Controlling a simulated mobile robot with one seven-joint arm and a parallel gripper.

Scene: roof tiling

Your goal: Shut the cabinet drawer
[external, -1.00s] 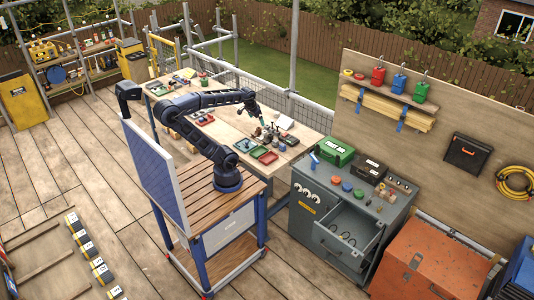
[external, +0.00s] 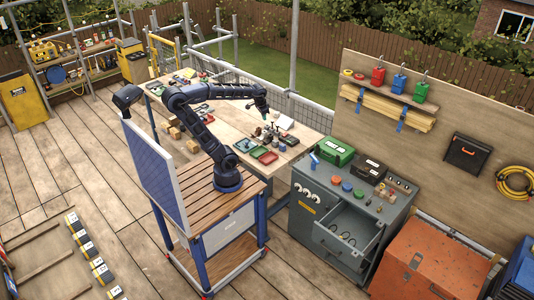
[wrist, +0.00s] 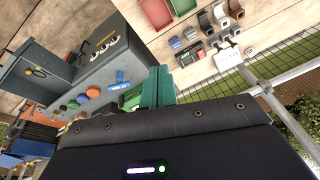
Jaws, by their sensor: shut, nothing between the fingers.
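The grey cabinet (external: 302,212) stands right of my base. Its drawer (external: 343,242) is pulled out, with a few small items inside that I cannot make out clearly. In the wrist view the cabinet (wrist: 118,72) is at the left and the open drawer (wrist: 32,62) is at the upper left, holding a yellow-handled tool. My gripper (external: 265,108) is raised over the workbench, well apart from the drawer and to its upper left in the external view. In the wrist view its green fingers (wrist: 158,76) are together and empty.
Green (external: 338,152) and black (external: 369,170) cases and coloured knobs are on the cabinet top. An orange chest (external: 425,255) stands close right of the drawer. The workbench (external: 220,125) carries trays and tools. Deck floor in front of the drawer looks clear.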

